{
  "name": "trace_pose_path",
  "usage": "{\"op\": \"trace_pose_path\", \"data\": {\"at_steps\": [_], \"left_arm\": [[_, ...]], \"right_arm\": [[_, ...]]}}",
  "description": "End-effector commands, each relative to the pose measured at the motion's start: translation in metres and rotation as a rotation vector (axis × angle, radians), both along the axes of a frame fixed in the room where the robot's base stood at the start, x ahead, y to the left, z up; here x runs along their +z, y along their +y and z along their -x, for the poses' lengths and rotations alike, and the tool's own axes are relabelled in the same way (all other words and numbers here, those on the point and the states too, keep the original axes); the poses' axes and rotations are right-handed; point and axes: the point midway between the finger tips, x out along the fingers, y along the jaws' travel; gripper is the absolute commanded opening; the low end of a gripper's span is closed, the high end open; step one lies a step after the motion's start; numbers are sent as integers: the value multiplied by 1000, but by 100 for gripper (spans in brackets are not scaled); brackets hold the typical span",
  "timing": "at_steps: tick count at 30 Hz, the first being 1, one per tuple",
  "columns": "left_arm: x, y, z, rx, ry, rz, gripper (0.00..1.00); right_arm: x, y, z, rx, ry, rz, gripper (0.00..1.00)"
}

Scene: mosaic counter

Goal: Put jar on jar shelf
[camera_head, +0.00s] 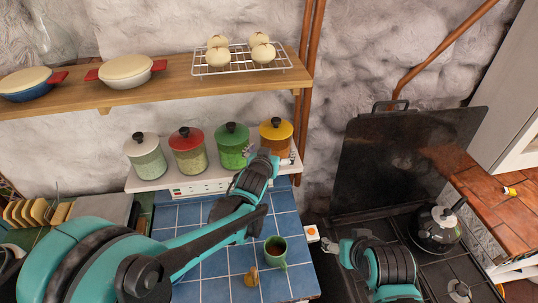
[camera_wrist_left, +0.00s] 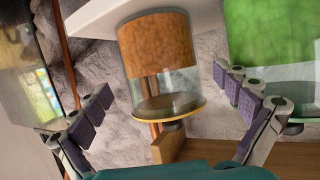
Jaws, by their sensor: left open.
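Four-in-a-row is how the jars stand on the white jar shelf (camera_head: 150,184): white-lidded (camera_head: 148,160), red-lidded (camera_head: 188,155), green-lidded (camera_head: 232,150) and yellow-lidded (camera_head: 276,131) at the right end. My left gripper (camera_head: 262,158) is at the front of the yellow-lidded jar and partly hides it. In the left wrist view, which is upside down, the yellow-lidded jar (camera_wrist_left: 157,45), with orange contents, shows between the open fingers of my left gripper (camera_wrist_left: 165,105). The green jar (camera_wrist_left: 270,50) is beside the right finger. My right gripper (camera_head: 345,248) is over the stove's left side; its jaws are unclear.
A wooden shelf (camera_head: 180,82) above holds casserole dishes and a rack of buns (camera_head: 240,62). A green mug (camera_head: 275,250) stands on the blue tiles below. A black kettle (camera_head: 437,228) sits on the stove at right.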

Motion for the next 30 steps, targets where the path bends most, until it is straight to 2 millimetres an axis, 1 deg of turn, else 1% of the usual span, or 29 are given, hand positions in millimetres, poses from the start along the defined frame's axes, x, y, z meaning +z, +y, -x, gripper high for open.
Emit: {"op": "trace_pose_path", "data": {"at_steps": [1, 3, 7, 12, 16, 19, 20, 23, 26, 27, 29, 30], "left_arm": [[5, 2, 11, -1, 0, -1, 100], [10, 4, 23, -1, 0, 0, 100], [18, 7, 40, -1, 0, 0, 100], [22, 10, 51, -1, 0, -1, 100], [22, 11, 53, 0, 1, 0, 100], [23, 19, 59, 12, 16, -5, 100], [24, 25, 62, 20, 27, -7, 100], [24, 53, 84, 57, 86, -23, 100], [21, 88, 120, 102, 174, -41, 100], [18, 101, 137, 120, 215, -48, 100], [13, 119, 164, 142, 274, -54, 100], [9, 130, 182, 155, 314, -57, 100]], "right_arm": [[1, 0, 0, 0, 0, 0, 72], [1, 0, 0, 0, 0, 0, 72], [3, 0, 0, 0, 0, 0, 72], [3, 0, 0, 0, 0, 0, 72], [3, 0, 0, 0, 0, 0, 72], [3, 0, 0, 0, 0, 0, 72], [3, 0, 0, 0, 0, 0, 72], [3, 0, 0, 0, 0, 0, 72], [3, 0, 0, 0, 0, 0, 72], [3, 0, 0, 0, 0, 0, 72], [3, 0, 0, 0, 0, 0, 72], [3, 0, 0, 0, 0, 0, 72]]}}
